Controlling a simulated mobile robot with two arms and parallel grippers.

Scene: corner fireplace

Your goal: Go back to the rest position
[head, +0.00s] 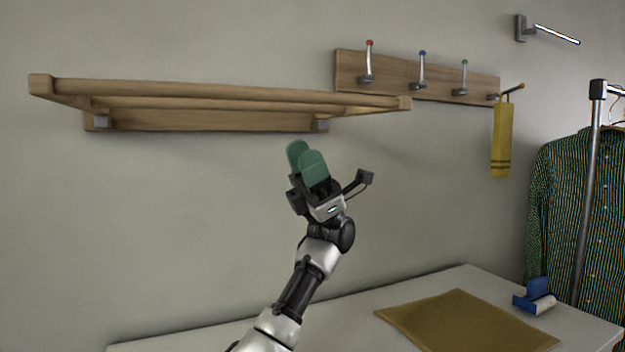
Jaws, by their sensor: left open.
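My left gripper (308,163) is raised in the middle of the head view, in front of the bare wall and just below the wooden wall shelf. Its two green finger pads point up, and nothing shows between them. It is open and empty. From this angle the gap between the pads is hard to see. My left arm comes up from the bottom edge. My right gripper is not in view.
The wooden shelf (220,94) juts out close above my gripper. A hook rail (400,78) holds a yellow strap (502,137). A green striped shirt (560,200) hangs from a rack (587,190).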

